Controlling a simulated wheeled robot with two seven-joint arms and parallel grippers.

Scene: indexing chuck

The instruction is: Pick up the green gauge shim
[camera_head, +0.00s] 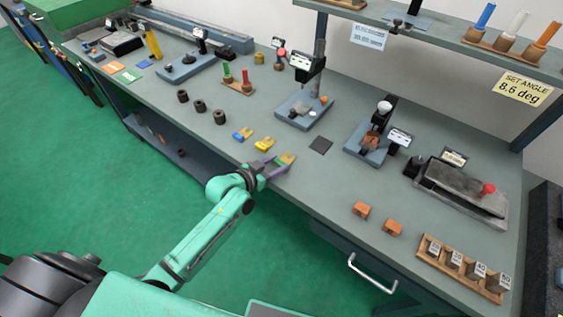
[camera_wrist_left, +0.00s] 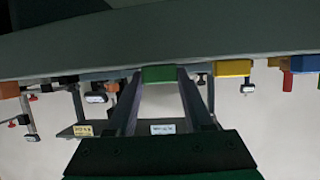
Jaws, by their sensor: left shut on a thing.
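The green gauge shim (camera_wrist_left: 159,74) sits between the two fingertips of my left gripper (camera_wrist_left: 159,82) in the left wrist view, with the fingers shut on it. In the head view my left gripper (camera_head: 277,165) is at the front edge of the bench, low over the top, and the shim is mostly hidden by the fingers. I cannot tell whether the shim touches the bench. A yellow shim (camera_head: 265,144) and a blue shim (camera_head: 242,134) lie in a row to the left of the gripper. My right gripper is not in view.
A dark square plate (camera_head: 321,145) lies right of the gripper, with a gauge stand (camera_head: 299,110) behind it. Two orange blocks (camera_head: 361,210) and a wooden rack of weights (camera_head: 462,268) are further right. Several dark rings (camera_head: 200,106) lie to the left.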

